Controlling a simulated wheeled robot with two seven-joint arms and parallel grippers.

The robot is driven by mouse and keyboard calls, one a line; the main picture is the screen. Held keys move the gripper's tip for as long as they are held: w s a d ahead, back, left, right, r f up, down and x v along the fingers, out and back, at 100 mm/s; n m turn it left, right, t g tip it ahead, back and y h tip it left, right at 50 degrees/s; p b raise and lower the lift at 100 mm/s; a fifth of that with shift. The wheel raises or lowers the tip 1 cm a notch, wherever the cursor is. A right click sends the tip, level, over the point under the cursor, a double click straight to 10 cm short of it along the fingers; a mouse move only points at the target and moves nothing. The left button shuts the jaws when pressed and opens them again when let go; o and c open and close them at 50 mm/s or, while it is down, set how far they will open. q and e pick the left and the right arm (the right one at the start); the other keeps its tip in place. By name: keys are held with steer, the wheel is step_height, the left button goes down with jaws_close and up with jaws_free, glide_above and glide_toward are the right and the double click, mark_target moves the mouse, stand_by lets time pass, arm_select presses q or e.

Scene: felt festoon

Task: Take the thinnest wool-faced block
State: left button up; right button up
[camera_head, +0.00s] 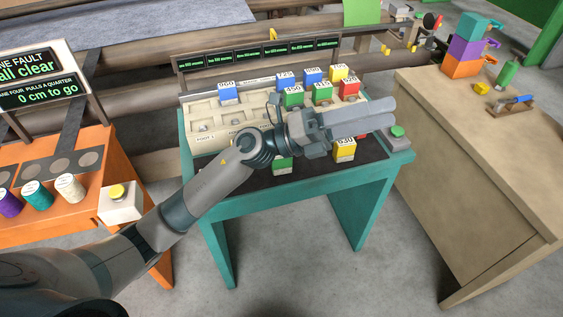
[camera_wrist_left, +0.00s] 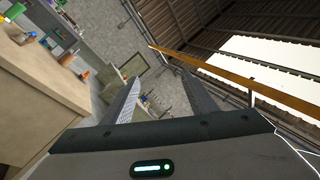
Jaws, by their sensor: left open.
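Numbered blocks stand on the teal table (camera_head: 225,218). Blue ones include a block at the rack's left (camera_head: 228,93) and two at the back (camera_head: 286,83) (camera_head: 312,77). Green (camera_head: 293,98) (camera_head: 322,95), yellow (camera_head: 338,73) and red (camera_head: 350,89) blocks stand near them. A yellow block marked 630 (camera_head: 344,153) and a partly hidden green block (camera_head: 283,164) are at the front. I cannot tell which is thinnest or wool-faced. My left gripper (camera_head: 391,112) is open and empty above the table's right part, pointing right; its fingers show in the wrist view (camera_wrist_left: 161,78).
The cream rack (camera_head: 201,122) has empty slots at left. A green button box (camera_head: 398,135) sits at the table's right corner. A beige bench (camera_head: 470,170) stands right, with stacked coloured blocks (camera_head: 465,48). An orange table (camera_head: 95,150) with spools and a yellow button (camera_head: 118,191) stands left.

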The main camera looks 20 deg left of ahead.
arm_select(q)
step_height(320, 180, down, 11)
steer(key=w+a+m+g+y, duration=0.2)
steer(key=m+g+y, duration=0.4)
steer(key=m+y, duration=0.35)
steer(key=w+a+y, duration=0.3)
steer(key=a+y, duration=0.2)
steer(key=a, duration=0.5)
steer(key=w+a+t+y, duration=0.1)
steer(key=w+a+y, duration=0.3)
steer(key=a, duration=0.7)
steer(key=shift+w+f+y, duration=0.25)
steer(key=shift+f+y, duration=0.15)
steer(key=shift+y, duration=0.45)
arm_select(e)
steer(key=s+d+f, duration=0.2)
steer(key=s+f, duration=1.1)
steer(key=shift+s, duration=0.2)
arm_select(q)
steer(key=shift+f+n, duration=0.1)
steer(key=shift+n, duration=0.15)
arm_select(e)
steer(key=shift+s+g, duration=0.15)
steer(key=shift+g, duration=0.15)
